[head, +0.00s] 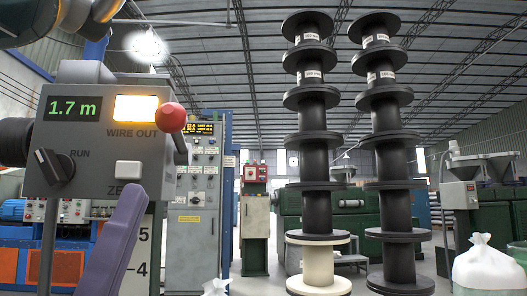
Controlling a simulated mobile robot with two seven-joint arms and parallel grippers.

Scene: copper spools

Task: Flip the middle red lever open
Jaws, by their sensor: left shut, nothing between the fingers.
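The red lever shows as a round red knob (172,118) on a short dark stem at the right side of a grey control box (98,120). The stem slants up to the left. No other red lever is plain to see. My left gripper (107,10) is at the top left edge, above the box and apart from the knob. It is shut and empty, and partly cut off by the frame. My right gripper is not in view.
The box has a green display reading 1.7 m, a lit panel and a black RUN switch (54,166). A purple bar (115,240) rises before its lower right. Tall black spool stacks (316,150) stand right. A grey cabinet (192,240) stands behind.

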